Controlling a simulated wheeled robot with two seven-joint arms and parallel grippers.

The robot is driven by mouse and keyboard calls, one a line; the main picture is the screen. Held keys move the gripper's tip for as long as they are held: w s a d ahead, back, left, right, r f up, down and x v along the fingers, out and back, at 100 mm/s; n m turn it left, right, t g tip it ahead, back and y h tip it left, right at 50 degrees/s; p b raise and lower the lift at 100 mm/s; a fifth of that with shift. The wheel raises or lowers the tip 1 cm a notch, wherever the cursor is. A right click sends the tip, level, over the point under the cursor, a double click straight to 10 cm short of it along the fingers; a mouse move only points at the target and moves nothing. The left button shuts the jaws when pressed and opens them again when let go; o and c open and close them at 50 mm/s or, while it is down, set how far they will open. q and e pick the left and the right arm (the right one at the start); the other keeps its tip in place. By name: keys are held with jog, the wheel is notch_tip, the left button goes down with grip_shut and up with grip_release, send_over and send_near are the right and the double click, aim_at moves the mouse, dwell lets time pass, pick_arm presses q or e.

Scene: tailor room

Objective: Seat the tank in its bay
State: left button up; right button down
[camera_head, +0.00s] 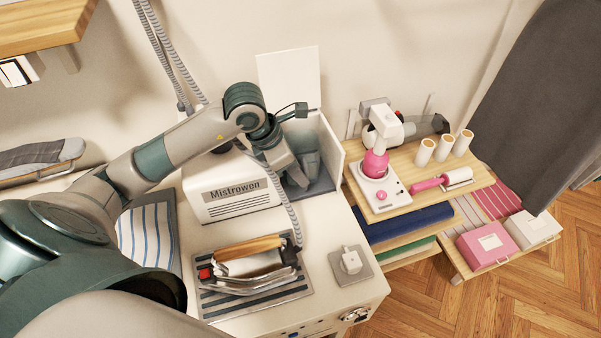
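The white Mistrowen steam station (235,188) stands on the white table against the wall. To its right is an open bay with a pale side wall (331,150) and a raised white lid (290,75). My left arm reaches over the station from the left, and my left gripper (298,172) points down into the bay. A grey, smoky shape in the bay, apparently the tank (313,168), is beside the fingers. The gripper and wrist partly hide it. I cannot tell whether the fingers touch it or how deep it sits. My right gripper is out of view.
An iron (240,265) with a wooden handle rests on a striped pad in front of the station. A grey hose hangs across the station's right side. A small white item (351,260) sits on a grey plate. A shelf (410,160) with pink tools stands right.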

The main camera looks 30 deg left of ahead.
pick_arm(q)
jog(key=p+v, duration=0.3)
jog(key=v, duration=0.5)
dwell(0.6)
jog(key=shift+s+r, duration=0.1)
dwell(0.8)
